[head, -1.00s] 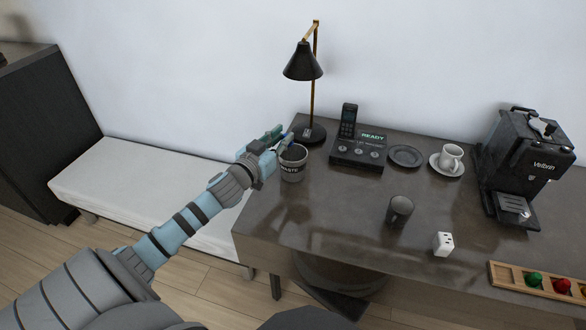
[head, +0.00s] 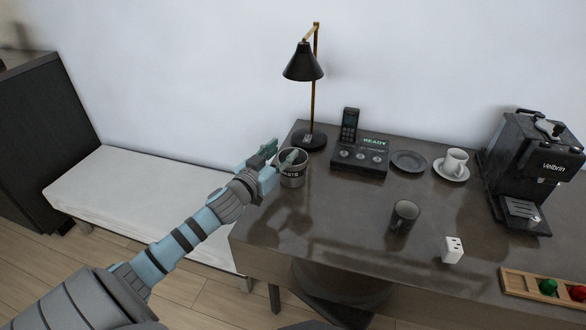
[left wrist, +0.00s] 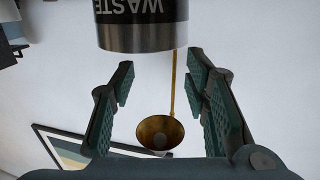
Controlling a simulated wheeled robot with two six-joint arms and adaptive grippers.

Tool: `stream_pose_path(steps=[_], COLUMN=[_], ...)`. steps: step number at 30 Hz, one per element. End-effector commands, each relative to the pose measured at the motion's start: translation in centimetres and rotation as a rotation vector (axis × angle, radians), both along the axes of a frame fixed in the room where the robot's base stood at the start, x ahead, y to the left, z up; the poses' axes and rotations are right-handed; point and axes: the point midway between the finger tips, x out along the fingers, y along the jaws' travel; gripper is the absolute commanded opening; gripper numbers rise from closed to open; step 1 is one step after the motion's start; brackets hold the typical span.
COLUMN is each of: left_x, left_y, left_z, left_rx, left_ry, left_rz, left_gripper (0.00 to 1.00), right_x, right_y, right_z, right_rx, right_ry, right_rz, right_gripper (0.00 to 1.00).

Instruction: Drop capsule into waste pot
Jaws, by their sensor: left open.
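The waste pot (head: 292,178) is a dark grey cup lettered WASTE, upright at the left end of the vanity top. It also shows upside down at the top of the left wrist view (left wrist: 142,32). My left gripper (head: 282,152) is open at the pot's rim, with one finger overlapping the mouth in the head view. In the left wrist view, nothing shows between its spread fingers (left wrist: 160,78). I see no capsule in the gripper, and the pot's inside is mostly hidden. A green capsule (head: 547,287) and a red one (head: 578,293) sit in the wooden tray (head: 517,284). My right gripper is out of view.
A black lamp (head: 303,66) and a phone unit reading READY (head: 358,158) stand behind the pot. A dark saucer (head: 408,162), a white cup (head: 455,162), a coffee machine (head: 530,170), a dark mug (head: 404,215) and a white block (head: 452,250) stand rightward.

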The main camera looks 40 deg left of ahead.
Motion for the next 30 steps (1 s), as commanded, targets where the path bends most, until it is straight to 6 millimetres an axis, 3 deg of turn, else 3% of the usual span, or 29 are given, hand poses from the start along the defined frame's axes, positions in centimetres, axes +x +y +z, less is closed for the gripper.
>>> stream_pose_path(steps=[5,12,15,21,30], left_x=[-2.4,-8.6,-10.4,-11.8,-11.8], left_y=[-0.3,-1.1,-1.2,-1.5,-1.5], left_z=[0.0,0.2,0.3,0.6,0.6], left_rx=[0.007,0.014,0.014,0.003,0.001], left_ry=[0.006,0.012,0.013,0.000,-0.001], left_rz=[-0.002,-0.006,-0.001,-0.003,-0.002], left_gripper=[0.42,0.42,0.42,0.42,0.42], right_x=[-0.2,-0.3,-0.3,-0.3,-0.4], right_y=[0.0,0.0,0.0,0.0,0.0], right_z=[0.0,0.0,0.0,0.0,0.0], right_rx=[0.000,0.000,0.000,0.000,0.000], right_ry=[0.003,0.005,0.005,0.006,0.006], right_rz=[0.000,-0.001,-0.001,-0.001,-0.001], right_gripper=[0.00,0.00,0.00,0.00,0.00])
